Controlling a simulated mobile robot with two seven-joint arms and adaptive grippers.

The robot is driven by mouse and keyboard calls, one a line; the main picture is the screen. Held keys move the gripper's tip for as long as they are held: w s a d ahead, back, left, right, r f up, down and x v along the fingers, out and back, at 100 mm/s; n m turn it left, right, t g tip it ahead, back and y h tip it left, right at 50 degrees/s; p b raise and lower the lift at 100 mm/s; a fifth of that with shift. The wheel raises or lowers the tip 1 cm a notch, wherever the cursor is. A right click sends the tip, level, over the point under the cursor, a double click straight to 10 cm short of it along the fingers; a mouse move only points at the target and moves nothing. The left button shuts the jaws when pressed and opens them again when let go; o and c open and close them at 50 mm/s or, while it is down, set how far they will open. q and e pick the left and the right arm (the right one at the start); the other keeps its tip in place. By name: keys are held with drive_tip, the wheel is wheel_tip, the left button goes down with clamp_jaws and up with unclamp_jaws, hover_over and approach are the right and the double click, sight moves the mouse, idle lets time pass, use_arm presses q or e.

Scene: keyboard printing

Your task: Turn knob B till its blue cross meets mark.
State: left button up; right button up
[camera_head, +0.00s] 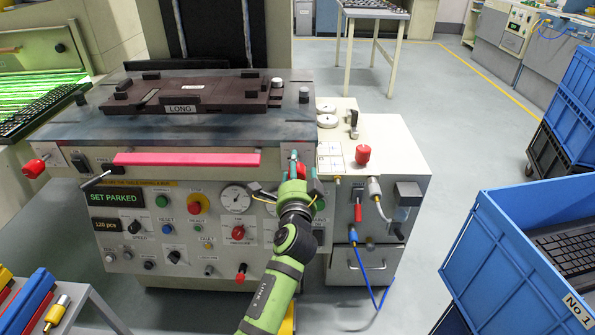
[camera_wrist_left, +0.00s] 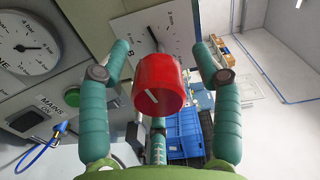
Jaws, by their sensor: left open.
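A red knob (camera_wrist_left: 158,84) with a white line on its side is in the left wrist view, in front of a pale plate (camera_wrist_left: 160,30) with small dark marks. A letter that looks like B is printed on the plate. No blue cross can be made out. My left gripper (camera_head: 297,174) is at the upper right of the machine's front panel in the head view, largely covering the knob there. In the wrist view its teal fingers are open around the knob, one on each side and one below. Contact cannot be told. My right gripper is not in view.
The machine front (camera_head: 165,222) carries several buttons, gauges and a pink bar (camera_head: 187,159). Another red knob (camera_head: 35,168) is at its left end. A red-capped part (camera_head: 363,154) stands on the right-hand unit. Blue crates (camera_head: 500,250) stand at the right, with open floor between.

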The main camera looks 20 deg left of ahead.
use_arm(q)
drive_tip(key=v, duration=0.7)
drive_tip(key=shift+s, duration=0.3)
drive_tip(key=shift+d, duration=0.1)
